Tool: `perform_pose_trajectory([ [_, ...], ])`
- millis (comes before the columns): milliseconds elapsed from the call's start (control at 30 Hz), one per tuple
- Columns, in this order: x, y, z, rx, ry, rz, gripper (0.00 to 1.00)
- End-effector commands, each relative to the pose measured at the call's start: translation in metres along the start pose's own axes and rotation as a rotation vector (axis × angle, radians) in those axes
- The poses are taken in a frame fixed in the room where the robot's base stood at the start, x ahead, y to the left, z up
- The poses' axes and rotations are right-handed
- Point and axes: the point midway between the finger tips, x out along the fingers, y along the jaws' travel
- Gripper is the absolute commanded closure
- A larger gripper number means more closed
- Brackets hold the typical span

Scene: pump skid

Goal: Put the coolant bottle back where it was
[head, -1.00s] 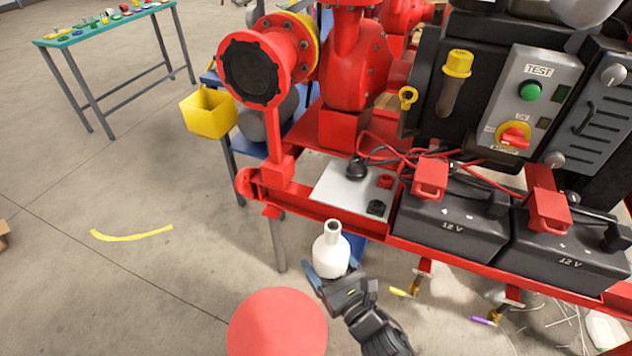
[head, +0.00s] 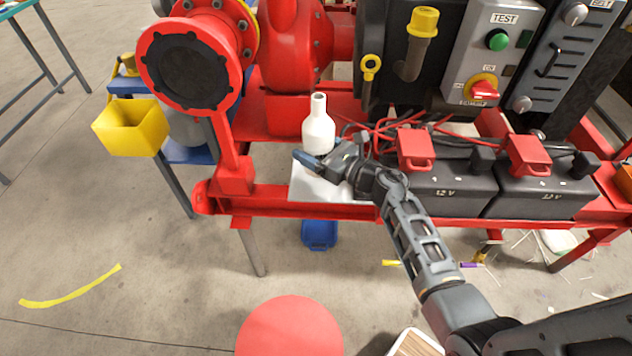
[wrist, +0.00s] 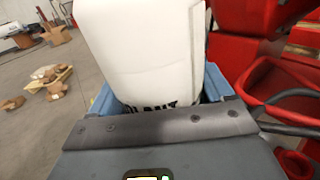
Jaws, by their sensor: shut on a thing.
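The coolant bottle (head: 318,130) is white with a narrow neck and stands upright in the grasp of my gripper (head: 318,160). In the head view it appears over the light grey plate (head: 312,184) on the red skid frame, in front of the red pump. I cannot tell whether its base touches the plate. In the wrist view the bottle (wrist: 150,45) fills the middle, with part of its dark lettering showing between the blue fingers. My gripper is shut on the bottle. The arm and gripper hide part of the plate.
Two 12 V batteries (head: 440,190) with red terminal covers sit right of the plate, with red and black cables (head: 425,137) behind. A yellow bin (head: 130,127) hangs at left, beside the round red flange (head: 188,65). A blue bin (head: 319,234) lies below the skid rail.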

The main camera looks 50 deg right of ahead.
Motion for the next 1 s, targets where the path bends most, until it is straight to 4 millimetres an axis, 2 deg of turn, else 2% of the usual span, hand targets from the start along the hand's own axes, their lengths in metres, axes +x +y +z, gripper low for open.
perform_pose_trajectory([
  [100,0.0,-0.001,-0.023,0.004,0.001,0.0,0.59],
  [367,0.0,0.0,-0.047,0.001,-0.002,0.0,0.59],
  [600,0.001,0.0,-0.079,0.002,-0.001,0.0,0.59],
  [1000,0.001,0.001,-0.085,0.0,-0.003,0.0,0.59],
])
